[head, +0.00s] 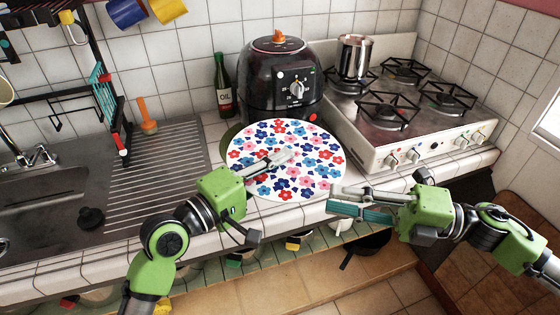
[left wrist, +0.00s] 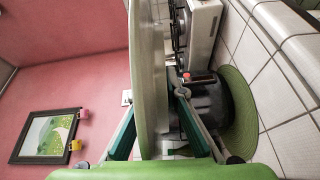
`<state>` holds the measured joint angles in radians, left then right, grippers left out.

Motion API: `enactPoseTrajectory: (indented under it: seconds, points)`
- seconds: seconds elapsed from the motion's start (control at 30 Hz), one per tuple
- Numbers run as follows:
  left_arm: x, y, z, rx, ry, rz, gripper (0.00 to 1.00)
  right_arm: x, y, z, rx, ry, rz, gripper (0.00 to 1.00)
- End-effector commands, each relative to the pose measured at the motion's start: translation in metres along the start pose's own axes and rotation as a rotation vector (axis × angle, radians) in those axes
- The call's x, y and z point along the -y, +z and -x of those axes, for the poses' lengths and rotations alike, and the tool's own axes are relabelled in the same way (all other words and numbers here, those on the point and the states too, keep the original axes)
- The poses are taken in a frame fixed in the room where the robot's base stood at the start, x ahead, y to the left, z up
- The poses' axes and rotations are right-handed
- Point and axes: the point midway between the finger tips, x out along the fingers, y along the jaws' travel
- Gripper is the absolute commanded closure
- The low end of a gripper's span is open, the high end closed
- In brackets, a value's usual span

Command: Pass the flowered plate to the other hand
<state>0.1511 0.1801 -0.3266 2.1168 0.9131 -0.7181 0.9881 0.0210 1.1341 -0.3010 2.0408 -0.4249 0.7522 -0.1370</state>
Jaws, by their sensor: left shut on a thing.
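The white flowered plate (head: 315,152) has red, pink and blue flowers and is held roughly level above the counter. My left gripper (head: 284,158) is shut on its near-left edge. In the left wrist view the plate (left wrist: 147,60) shows edge-on between the two teal-padded fingers (left wrist: 155,125). My right gripper (head: 332,199) is open and empty, its fingers pointing left, just beside the plate's near-right rim in the picture. I see no contact between it and the plate.
A green round mat (head: 231,133) lies under the plate, also in the left wrist view (left wrist: 240,110). A black cooker (head: 270,85) stands behind, with an oil bottle (head: 223,85) left of it. The stove (head: 400,125) with a metal pot (head: 355,57) is right; the sink (head: 40,200) is left.

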Motion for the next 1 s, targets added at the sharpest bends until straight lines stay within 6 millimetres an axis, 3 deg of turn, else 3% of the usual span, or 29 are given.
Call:
enactPoseTrajectory:
  seconds: [0.27,0.37,0.47,0.7,0.83,1.0]
  points:
    - [-0.002,0.000,0.000,-0.001,0.005,-0.001,1.00,0.003,0.007,0.015,0.021,0.006,-0.012,0.76]
    - [-0.002,0.000,0.000,-0.001,0.005,-0.001,1.00,0.013,0.026,0.021,0.085,0.019,-0.049,0.76]
    - [-0.002,0.000,0.000,-0.001,0.005,-0.001,1.00,0.033,0.058,0.033,0.198,0.040,-0.118,0.76]
    - [-0.002,0.000,0.000,-0.001,0.005,-0.001,1.00,0.119,0.134,0.083,0.533,0.084,-0.348,0.76]
    - [-0.002,0.000,0.000,-0.001,0.005,-0.001,1.00,0.176,0.156,0.115,0.701,0.094,-0.480,0.76]
    - [-0.002,0.000,0.000,-0.001,0.005,-0.001,1.00,0.257,0.164,0.155,0.903,0.092,-0.652,0.76]
